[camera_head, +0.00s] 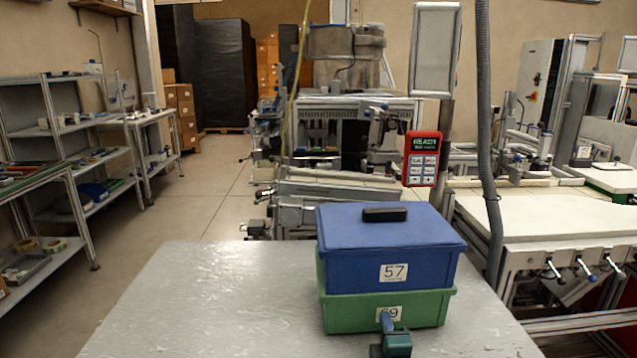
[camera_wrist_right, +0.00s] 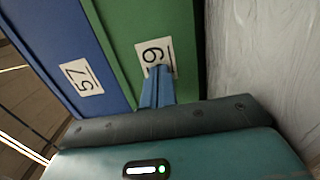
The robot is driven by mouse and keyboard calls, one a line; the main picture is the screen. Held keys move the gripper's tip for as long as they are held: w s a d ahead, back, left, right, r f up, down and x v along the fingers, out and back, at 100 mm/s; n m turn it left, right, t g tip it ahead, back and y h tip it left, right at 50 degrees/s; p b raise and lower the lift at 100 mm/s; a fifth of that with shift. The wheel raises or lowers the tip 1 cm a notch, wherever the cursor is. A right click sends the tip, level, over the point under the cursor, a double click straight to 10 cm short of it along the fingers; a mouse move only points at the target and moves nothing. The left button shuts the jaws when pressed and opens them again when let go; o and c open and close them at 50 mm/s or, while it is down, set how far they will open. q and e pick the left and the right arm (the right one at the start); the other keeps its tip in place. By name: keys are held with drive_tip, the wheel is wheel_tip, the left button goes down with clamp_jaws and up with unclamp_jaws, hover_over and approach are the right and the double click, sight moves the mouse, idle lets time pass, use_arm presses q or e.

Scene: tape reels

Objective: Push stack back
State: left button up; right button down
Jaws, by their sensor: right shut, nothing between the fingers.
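The stack is a blue box (camera_head: 350,258) labelled 57 on top of a green box (camera_head: 350,313) with a partly hidden label, on the grey table (camera_head: 200,300). The blue box has a dark handle on its lid. My right gripper (camera_head: 386,322) is shut and empty, in front of the green box at its label. In the right wrist view the shut blue fingertips (camera_wrist_right: 158,72) overlap the lower part of the green box's (camera_wrist_right: 125,35) label; they look at or very near its face. The blue box (camera_wrist_right: 60,50) shows beside it. My left gripper is not in view.
The table is clear to the left of the stack. Behind it stand machines and a red handheld panel (camera_head: 422,158) on a post. A grey hose (camera_head: 487,150) hangs at the right. Shelves (camera_head: 60,150) stand at the far left.

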sight(383, 309)
drive_tip(key=shift+w+b, duration=0.5)
drive_tip(key=shift+w, duration=0.75)
drive_tip(key=shift+w+b, duration=0.45)
drive_tip(key=shift+w, duration=0.45)
drive_tip(key=shift+w+b, duration=1.15)
drive_tip(key=shift+w, duration=0.85)
drive_tip(key=shift+w+f+b, duration=0.1)
drive_tip(key=shift+w+b, duration=0.8)
drive_tip(key=shift+w, duration=0.3)
drive_tip(key=s+p, duration=0.3)
drive_tip(key=s, duration=0.3)
drive_tip(key=shift+s, duration=0.45)
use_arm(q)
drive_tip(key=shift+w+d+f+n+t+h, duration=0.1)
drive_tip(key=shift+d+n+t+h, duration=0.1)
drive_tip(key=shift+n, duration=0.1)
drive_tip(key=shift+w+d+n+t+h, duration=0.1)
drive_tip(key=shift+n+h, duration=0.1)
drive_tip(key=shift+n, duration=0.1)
